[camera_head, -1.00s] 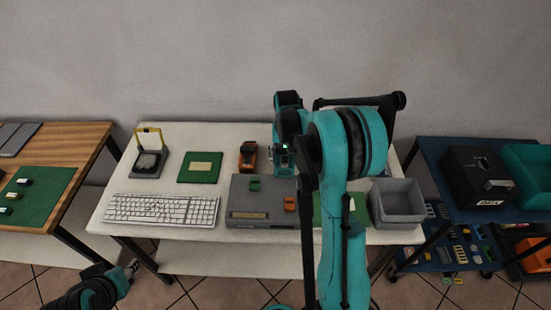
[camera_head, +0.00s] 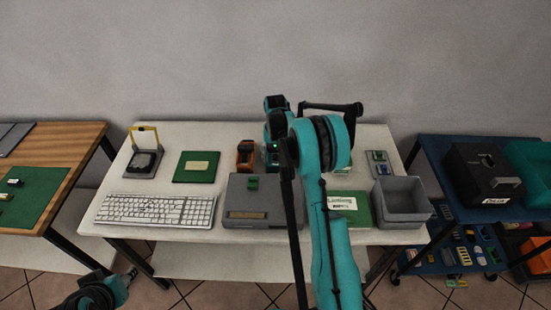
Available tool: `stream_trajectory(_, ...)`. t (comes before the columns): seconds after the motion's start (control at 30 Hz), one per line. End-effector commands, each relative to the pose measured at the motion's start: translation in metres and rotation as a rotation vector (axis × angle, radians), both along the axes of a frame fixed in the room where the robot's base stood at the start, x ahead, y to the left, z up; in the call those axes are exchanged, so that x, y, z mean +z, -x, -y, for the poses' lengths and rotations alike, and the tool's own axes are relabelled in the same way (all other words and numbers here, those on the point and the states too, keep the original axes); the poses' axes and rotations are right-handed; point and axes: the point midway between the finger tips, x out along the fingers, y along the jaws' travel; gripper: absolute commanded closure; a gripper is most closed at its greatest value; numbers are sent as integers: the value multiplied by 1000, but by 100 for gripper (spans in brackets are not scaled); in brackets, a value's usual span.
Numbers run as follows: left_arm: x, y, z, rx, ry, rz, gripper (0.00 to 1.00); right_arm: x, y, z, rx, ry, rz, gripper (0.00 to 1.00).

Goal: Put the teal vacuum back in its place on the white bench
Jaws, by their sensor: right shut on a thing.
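My right arm rises over the front of the white bench (camera_head: 120,218) and bends back over it. My right gripper (camera_head: 272,158) is at its far end, low over the back middle of the bench, just right of an orange and black device (camera_head: 246,154). It is shut on a small dark and teal body, the teal vacuum as far as I can see. My own arm links hide most of the grip, and I cannot tell whether the vacuum touches the bench. My left arm shows at the bottom left, in front of the bench; its fingers are not clear.
A grey box (camera_head: 245,219), white keyboard (camera_head: 155,210), dark green board (camera_head: 196,167) and yellow-framed device (camera_head: 144,160) stand left of my arm. A grey bin (camera_head: 402,216) and labelled green board (camera_head: 357,215) stand right. A blue cart (camera_head: 431,160) adjoins. The back left of the bench is partly clear.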

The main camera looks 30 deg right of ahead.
Motion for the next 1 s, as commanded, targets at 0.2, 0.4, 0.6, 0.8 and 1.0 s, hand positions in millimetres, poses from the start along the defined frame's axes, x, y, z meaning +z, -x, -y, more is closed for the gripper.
stream_trajectory(0.2,-3,0,0,0,0,0,60,-3,0,0,0,0,0,63)
stream_trajectory(0.4,-2,0,0,0,0,0,60,-2,0,0,0,0,0,19)
stream_trajectory(0.6,-1,0,0,0,0,0,60,-1,0,0,0,0,0,19)
stream_trajectory(0.8,8,0,0,0,0,0,60,20,0,0,0,0,0,19)
stream_trajectory(1.0,22,0,0,0,0,0,60,66,1,0,0,0,0,19)
